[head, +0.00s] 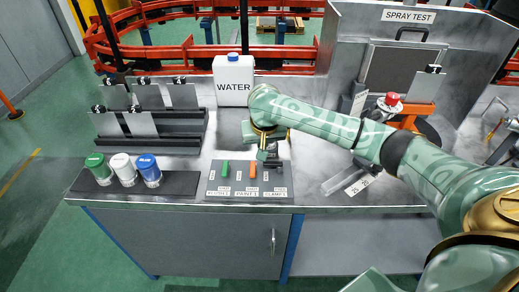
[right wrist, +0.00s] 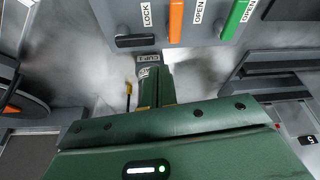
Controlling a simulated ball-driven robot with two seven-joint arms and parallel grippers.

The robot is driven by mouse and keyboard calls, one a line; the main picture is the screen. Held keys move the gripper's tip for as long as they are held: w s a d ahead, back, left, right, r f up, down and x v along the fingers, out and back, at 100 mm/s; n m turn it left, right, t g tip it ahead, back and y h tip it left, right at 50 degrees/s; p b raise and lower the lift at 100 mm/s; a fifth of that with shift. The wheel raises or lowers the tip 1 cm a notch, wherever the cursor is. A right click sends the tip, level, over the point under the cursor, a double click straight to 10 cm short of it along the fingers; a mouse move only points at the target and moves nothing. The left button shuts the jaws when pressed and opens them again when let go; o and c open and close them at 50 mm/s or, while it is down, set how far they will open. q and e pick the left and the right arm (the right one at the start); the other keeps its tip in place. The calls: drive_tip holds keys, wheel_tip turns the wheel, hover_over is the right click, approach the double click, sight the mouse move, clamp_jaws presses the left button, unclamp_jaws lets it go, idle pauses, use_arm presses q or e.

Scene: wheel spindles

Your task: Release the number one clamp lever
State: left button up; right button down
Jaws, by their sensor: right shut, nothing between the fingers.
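A grey control panel (head: 212,187) lies at the bench's front edge with labelled levers. The green lever (head: 225,168) and orange lever (head: 252,170) stand at its left and middle. The clamp lever is at its right, largely hidden by my gripper in the head view. In the right wrist view a black lever (right wrist: 137,40) lies crosswise beside a LOCK label (right wrist: 147,14). My right gripper (head: 268,153) is over the panel's right end. In the right wrist view its fingers (right wrist: 153,72) are shut and empty, near the black lever; contact cannot be told. My left gripper is out of view.
A white WATER container (head: 233,82) stands behind the panel. Green, white and blue-lidded jars (head: 122,168) stand left of it, with a plate rack (head: 150,140) behind. The spray booth (head: 410,55) and a red-topped sprayer (head: 388,103) are at the right.

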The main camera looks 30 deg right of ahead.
drive_tip(key=w+d+r+m, duration=0.2)
drive_tip(key=d, duration=0.1)
drive_tip(key=shift+d+r, duration=0.1)
drive_tip(key=shift+r, duration=0.1)
drive_tip(key=b+x, duration=0.2)
drive_tip(key=x, duration=0.1)
drive_tip(key=b+x, duration=0.2)
drive_tip(key=x, duration=0.1)
drive_tip(key=b+x, duration=0.2)
drive_tip(key=x, duration=0.2)
drive_tip(key=shift+s+f+b, duration=0.15)
drive_tip(key=shift+s+b, duration=0.1)
drive_tip(key=shift+b, duration=0.05)
drive_tip(key=shift+s+f, duration=0.2)
drive_tip(key=s, duration=0.1)
drive_tip(key=s+a, duration=0.1)
drive_tip(key=s, duration=0.1)
drive_tip(key=shift+a+r, duration=0.35)
drive_tip(key=shift+a, duration=0.05)
drive_tip(key=shift+w, duration=0.1)
